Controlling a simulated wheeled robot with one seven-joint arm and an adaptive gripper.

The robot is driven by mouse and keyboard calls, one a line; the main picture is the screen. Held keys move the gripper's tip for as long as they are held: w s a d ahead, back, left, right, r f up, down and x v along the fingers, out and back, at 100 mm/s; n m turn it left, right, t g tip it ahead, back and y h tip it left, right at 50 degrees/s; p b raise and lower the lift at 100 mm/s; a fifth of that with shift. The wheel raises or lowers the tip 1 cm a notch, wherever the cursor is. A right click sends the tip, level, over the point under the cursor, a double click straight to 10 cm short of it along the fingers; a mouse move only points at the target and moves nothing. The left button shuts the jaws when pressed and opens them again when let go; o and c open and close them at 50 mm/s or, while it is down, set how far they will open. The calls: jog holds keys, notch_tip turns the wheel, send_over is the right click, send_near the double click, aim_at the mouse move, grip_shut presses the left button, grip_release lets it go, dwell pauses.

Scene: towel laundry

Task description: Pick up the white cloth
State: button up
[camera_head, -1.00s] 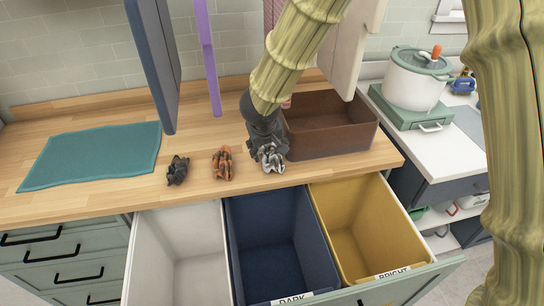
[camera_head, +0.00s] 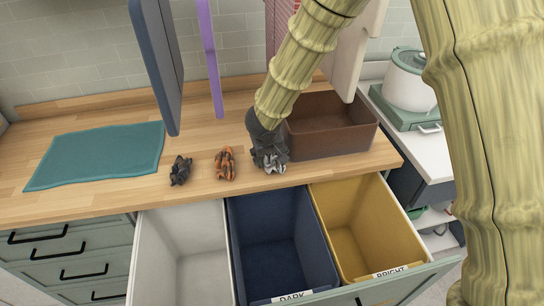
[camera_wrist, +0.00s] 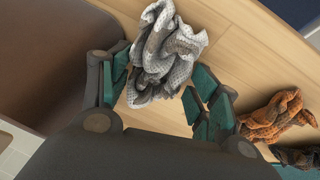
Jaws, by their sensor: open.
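The white cloth (camera_wrist: 165,52) is a crumpled, whitish-grey knit bundle on the wooden counter. In the wrist view it lies between the spread teal-padded fingers of my gripper (camera_wrist: 160,95), which is open around it. In the head view the white cloth (camera_head: 271,163) shows only partly, under and in front of my dark gripper (camera_head: 268,150) at the counter's front. An orange cloth (camera_head: 226,164) lies to its left, also in the wrist view (camera_wrist: 277,117). A dark grey cloth (camera_head: 180,170) lies farther left.
A brown box (camera_head: 335,143) stands close right of my gripper. Below, an open drawer holds white (camera_head: 185,225), blue (camera_head: 275,235) and yellow (camera_head: 355,230) bins. A teal mat (camera_head: 95,155) lies at left. Hanging boards (camera_head: 155,65) rise above the counter.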

jog(key=c, duration=0.7)
jog(key=shift+o, duration=0.2)
jog(key=shift+r, duration=0.1)
